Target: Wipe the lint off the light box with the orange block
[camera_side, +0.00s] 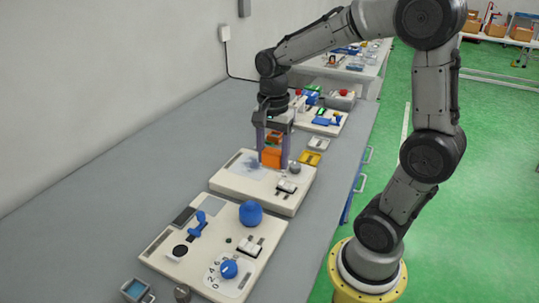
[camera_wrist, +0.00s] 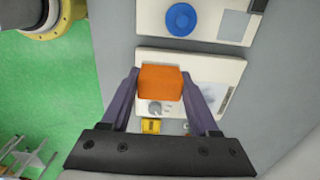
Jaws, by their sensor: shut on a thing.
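An orange block (camera_side: 271,157) is between the two fingers of my gripper (camera_side: 272,160), which is shut on it. In the wrist view the block (camera_wrist: 160,83) fills the space between the fingertips (camera_wrist: 161,85). The block is over the light box (camera_side: 230,186), a cream panel; I cannot tell whether it touches the surface. A greyish patch of lint (camera_side: 250,165) shows on the box's pale window, left of the block. In the wrist view the light box (camera_wrist: 150,58) lies below the block, and part of its window is hidden by the right finger.
A second cream panel (camera_side: 165,265) with a blue dome (camera_side: 251,213), a blue dial and a blue lever stands nearer the camera. A yellow tray (camera_side: 310,158) and another loaded panel lie beyond the light box. The wall (camera_side: 110,85) bounds the left; bare grey table lies along it.

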